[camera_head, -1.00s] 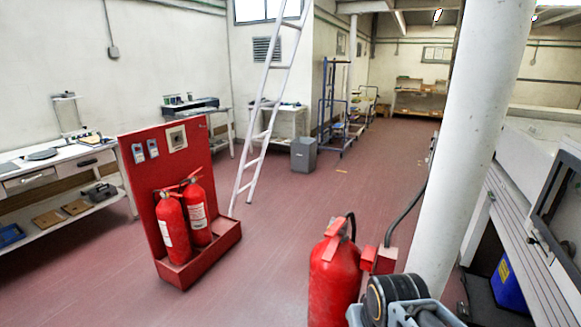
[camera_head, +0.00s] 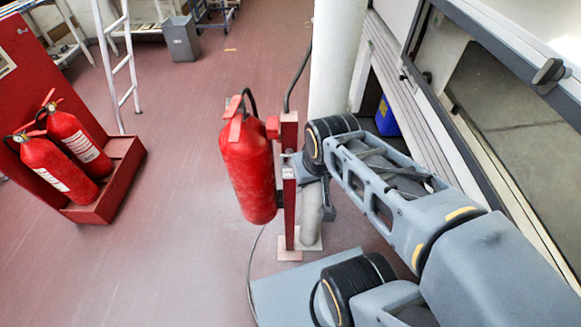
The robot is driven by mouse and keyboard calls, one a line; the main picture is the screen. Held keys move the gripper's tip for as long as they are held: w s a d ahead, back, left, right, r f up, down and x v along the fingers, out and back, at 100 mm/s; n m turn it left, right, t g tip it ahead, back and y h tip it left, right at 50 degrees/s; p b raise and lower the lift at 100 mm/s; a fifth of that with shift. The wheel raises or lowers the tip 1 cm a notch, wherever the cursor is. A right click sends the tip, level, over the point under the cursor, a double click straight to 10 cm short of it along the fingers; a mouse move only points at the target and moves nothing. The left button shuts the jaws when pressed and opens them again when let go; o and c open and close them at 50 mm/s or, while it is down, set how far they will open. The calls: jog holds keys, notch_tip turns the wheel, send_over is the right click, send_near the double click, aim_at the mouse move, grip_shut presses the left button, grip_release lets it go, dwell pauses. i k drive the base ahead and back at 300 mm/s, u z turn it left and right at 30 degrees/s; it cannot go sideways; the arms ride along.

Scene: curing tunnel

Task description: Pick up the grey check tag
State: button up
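I cannot make out a grey check tag in this view. My grey arm (camera_head: 395,195) reaches in from the lower right, and its far visible joint (camera_head: 330,137) is beside the white pillar and the red post.
A red extinguisher (camera_head: 248,170) hangs on a red post (camera_head: 290,215) close to my arm, by a white pillar (camera_head: 338,55). Two extinguishers stand on a red stand (camera_head: 122,160) at left. A bench with a framed glass lid (camera_head: 515,115) fills the right. Floor between is clear.

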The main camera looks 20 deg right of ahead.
aim_at(287, 172)
jog(key=z, duration=3.35)
jog(key=k, duration=1.65)
jog(key=u, duration=1.9)
jog(key=i, duration=0.5)
jog(key=u, duration=0.05)
